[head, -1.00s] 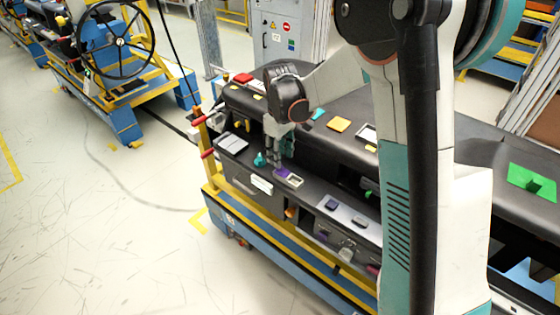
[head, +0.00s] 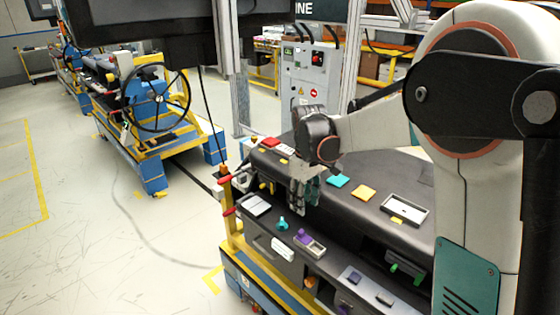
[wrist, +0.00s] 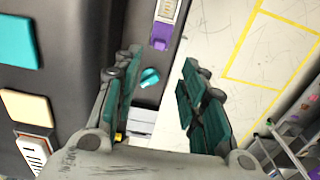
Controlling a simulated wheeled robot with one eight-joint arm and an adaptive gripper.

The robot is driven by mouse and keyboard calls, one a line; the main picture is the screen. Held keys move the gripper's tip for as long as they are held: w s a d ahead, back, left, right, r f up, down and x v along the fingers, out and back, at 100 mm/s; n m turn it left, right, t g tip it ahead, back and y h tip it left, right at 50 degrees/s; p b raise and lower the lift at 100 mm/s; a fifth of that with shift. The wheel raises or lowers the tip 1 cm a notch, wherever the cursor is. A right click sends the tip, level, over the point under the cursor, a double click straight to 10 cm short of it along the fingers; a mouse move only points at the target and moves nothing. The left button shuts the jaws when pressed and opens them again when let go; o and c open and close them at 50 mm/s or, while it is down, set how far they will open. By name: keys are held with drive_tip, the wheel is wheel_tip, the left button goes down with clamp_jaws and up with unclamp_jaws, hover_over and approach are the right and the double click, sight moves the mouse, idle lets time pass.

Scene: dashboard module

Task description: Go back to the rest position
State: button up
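My gripper (head: 304,195) hangs in front of the dashboard module's (head: 405,180) upper edge. In the wrist view its two teal-padded fingers (wrist: 160,68) are spread apart with nothing between them, so it is open and empty. Below it on the lower ledge, apart from the fingers, are a teal knob (head: 282,223) and a small tray with a purple piece (head: 301,237) at one end. The wrist view also shows the teal knob (wrist: 150,77) and the purple piece (wrist: 159,44).
A cart with a steering wheel (head: 158,97) stands behind. The floor at left is clear.

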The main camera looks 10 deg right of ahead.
drive_tip(key=s+d+r+m+t+b, duration=0.1)
drive_tip(key=s+m+t+b, duration=0.15)
drive_tip(key=s, duration=0.45)
drive_tip(key=s+d+r+m+t+b, duration=0.1)
drive_tip(key=s+r+b, duration=0.1)
drive_tip(key=s+b, duration=0.35)
drive_tip(key=s+f+m+t+b, duration=0.2)
drive_tip(key=s+f, duration=0.1)
drive_tip(key=s, duration=0.4)
drive_tip(key=s+f+m+t+b, duration=0.1)
drive_tip(key=s+f, duration=0.3)
drive_tip(key=s, duration=0.3)
drive_tip(key=shift+d+m+t+b, duration=0.3)
drive_tip(key=shift+m+t+b, duration=0.05)
drive_tip(key=shift+b, duration=0.05)
